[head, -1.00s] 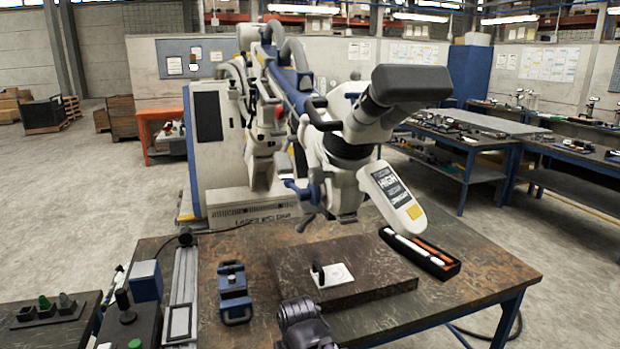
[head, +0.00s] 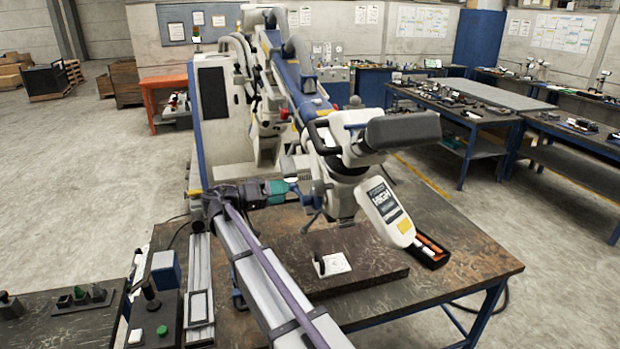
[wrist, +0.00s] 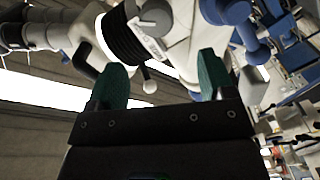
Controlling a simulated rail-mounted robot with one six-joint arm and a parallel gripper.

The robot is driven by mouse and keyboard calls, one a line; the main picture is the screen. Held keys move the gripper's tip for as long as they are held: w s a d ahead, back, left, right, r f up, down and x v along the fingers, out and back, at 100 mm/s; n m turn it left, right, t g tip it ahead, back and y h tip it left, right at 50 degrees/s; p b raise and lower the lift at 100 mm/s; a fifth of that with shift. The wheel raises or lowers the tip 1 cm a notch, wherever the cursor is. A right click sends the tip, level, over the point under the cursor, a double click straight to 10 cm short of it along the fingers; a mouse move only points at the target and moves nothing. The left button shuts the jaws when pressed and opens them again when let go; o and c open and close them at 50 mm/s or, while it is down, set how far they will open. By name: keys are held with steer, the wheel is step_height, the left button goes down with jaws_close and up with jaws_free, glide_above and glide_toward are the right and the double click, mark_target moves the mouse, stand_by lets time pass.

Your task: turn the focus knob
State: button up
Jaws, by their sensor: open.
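The microscope (head: 345,165), white with a dark eyepiece head, hangs on its arm over the bench. My gripper (head: 284,188) comes from the left with green fingers open, close to the microscope's left side. In the wrist view the open fingers (wrist: 160,65) point at the white body, with nothing clamped between them. A blue knob-like part (wrist: 240,18) shows beyond the right finger; I cannot tell for sure that it is the focus knob. A small white ball on a thin lever (wrist: 150,87) appears between the fingers. In the head view my gripper partly hides this side, and contact is unclear.
A dark board (head: 375,275) with a white slide card (head: 333,264) lies on the bench below the microscope. A black tray (head: 432,250) stands to its right. The blue-white support column (head: 215,125) stands behind. The right part of the bench (head: 475,262) is clear.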

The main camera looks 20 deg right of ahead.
mark_target(312, 188)
steer(key=shift+m, duration=0.3)
steer(key=d, duration=0.3)
steer(key=s+d, duration=0.1)
steer(key=d, duration=0.3)
steer(key=s+d, duration=0.1)
steer(key=d, duration=0.3)
steer(key=shift+c, duration=0.4)
steer(key=c, duration=0.8)
steer(key=n, duration=0.3)
steer(key=shift+c, duration=0.2)
steer(key=o, duration=0.9)
